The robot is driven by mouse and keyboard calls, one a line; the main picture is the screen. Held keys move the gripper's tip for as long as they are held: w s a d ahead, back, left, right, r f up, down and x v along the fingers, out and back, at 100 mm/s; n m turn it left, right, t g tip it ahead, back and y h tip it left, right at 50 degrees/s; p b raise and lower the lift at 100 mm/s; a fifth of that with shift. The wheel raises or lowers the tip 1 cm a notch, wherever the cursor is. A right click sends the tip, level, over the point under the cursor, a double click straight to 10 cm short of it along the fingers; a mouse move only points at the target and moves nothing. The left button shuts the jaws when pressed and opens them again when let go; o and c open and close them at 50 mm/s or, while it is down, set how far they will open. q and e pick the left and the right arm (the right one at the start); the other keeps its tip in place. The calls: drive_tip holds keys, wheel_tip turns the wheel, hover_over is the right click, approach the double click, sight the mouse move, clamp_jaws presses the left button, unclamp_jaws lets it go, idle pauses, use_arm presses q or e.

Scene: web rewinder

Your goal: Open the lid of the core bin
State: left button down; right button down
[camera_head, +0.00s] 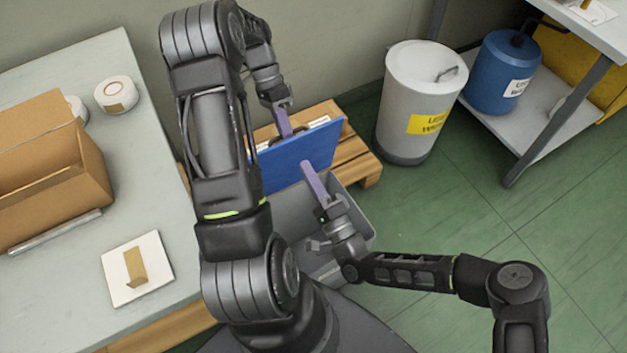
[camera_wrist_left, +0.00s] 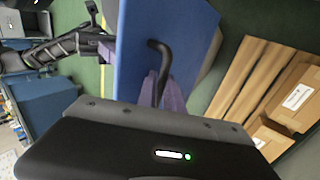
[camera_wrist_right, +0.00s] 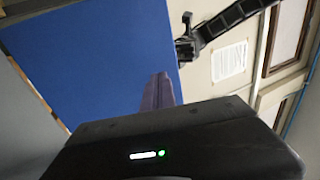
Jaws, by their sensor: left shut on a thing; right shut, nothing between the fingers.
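The core bin (camera_head: 290,208) is a grey open-topped box on the floor beside the table, partly hidden by my arms. Its blue lid (camera_head: 282,168) stands raised and tilted at the bin's far side. It also shows in the left wrist view (camera_wrist_left: 140,60) and the right wrist view (camera_wrist_right: 90,60). My left gripper (camera_head: 284,128) is behind the lid, shut on the black lid handle (camera_wrist_left: 160,62). My right gripper (camera_head: 308,170) is shut and empty on the lid's near side, its fingertips close to the blue panel; I cannot tell whether they touch.
A wooden pallet (camera_head: 362,165) lies behind the lid. A grey waste drum (camera_head: 405,90) and a blue drum (camera_head: 495,75) stand at the back right. The table (camera_head: 60,300) at left holds a cardboard box (camera_head: 60,195) and white rolls (camera_head: 116,94). Green floor at right is clear.

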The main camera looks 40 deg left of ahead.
use_arm(q)
drive_tip(key=shift+w+d+r, duration=0.15)
drive_tip(key=shift+w+r, duration=0.05)
drive_tip(key=shift+w, duration=0.15)
use_arm(e)
drive_tip(key=shift+w+a+r+h, duration=0.2)
drive_tip(key=shift+a+r+h, duration=0.15)
drive_tip(key=shift+a, duration=0.25)
use_arm(q)
drive_tip(key=c, duration=1.7)
unclamp_jaws()
use_arm(e)
drive_tip(key=shift+w+d, duration=0.1)
use_arm(q)
drive_tip(key=shift+o, duration=1.1)
drive_tip(key=shift+s+f, duration=0.1)
drive_tip(key=shift+s, duration=0.05)
drive_tip(key=shift+s, duration=0.1)
use_arm(e)
wheel_tip(320, 180, up, 10)
use_arm(q)
drive_tip(key=shift+r, duration=0.25)
